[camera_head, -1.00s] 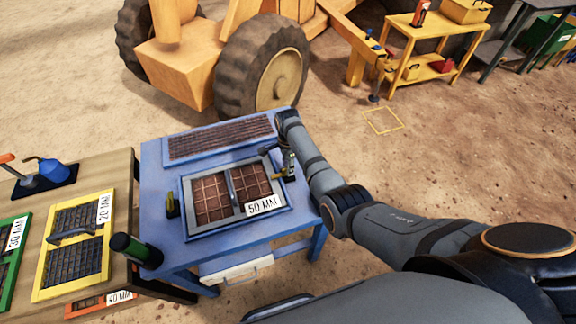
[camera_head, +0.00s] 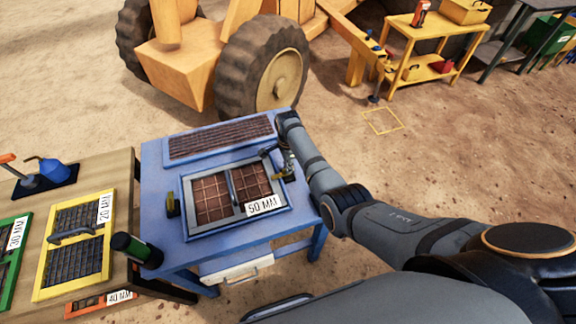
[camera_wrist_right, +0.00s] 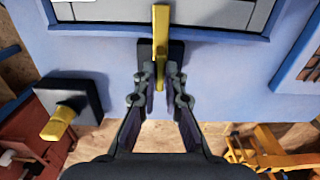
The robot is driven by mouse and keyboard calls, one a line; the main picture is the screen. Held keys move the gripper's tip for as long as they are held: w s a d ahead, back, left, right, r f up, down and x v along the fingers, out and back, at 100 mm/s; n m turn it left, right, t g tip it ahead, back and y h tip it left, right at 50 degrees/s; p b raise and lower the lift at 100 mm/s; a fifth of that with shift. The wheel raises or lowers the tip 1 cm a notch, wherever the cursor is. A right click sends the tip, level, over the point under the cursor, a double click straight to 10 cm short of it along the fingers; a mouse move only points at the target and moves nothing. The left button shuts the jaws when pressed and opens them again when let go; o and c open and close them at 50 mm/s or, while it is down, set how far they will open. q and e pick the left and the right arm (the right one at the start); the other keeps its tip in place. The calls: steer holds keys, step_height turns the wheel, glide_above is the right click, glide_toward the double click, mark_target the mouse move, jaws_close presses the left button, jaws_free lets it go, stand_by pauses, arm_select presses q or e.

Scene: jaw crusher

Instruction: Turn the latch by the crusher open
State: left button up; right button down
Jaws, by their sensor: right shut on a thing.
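A yellow latch handle (camera_wrist_right: 160,45) on a dark base stands beside the framed screen panel marked 50 MM (camera_head: 212,196), on the blue crusher table (camera_head: 160,165). My right gripper (camera_wrist_right: 159,78) has its fingers on both sides of this handle and is shut on it. In the head view the right gripper (camera_head: 287,166) is at the panel's right side and largely covers the latch. The handle lies lengthwise between the fingers, its far end reaching over the panel's rim. A second yellow latch (camera_head: 172,204) is at the panel's left side. My left gripper is not in view.
A dark block with a yellow bar (camera_wrist_right: 68,108) lies left of the gripper in the wrist view. A wooden table with screens (camera_head: 120,195) adjoins on the left. A big-wheeled machine (camera_head: 262,70) stands behind.

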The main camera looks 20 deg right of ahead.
steer(key=n+p, duration=0.1)
steer(key=n, duration=0.1)
steer(key=shift+r+n, duration=0.15)
steer(key=shift+n, duration=0.15)
steer(key=n+p, duration=0.2)
steer(key=n, duration=0.8)
steer(key=shift+p, duration=0.4)
steer(key=n, duration=0.4)
steer(key=shift+n+p, duration=0.3)
steer(key=shift+n, duration=0.1)
steer(key=c, duration=1.4)
jaws_free()
steer(key=shift+c, duration=0.2)
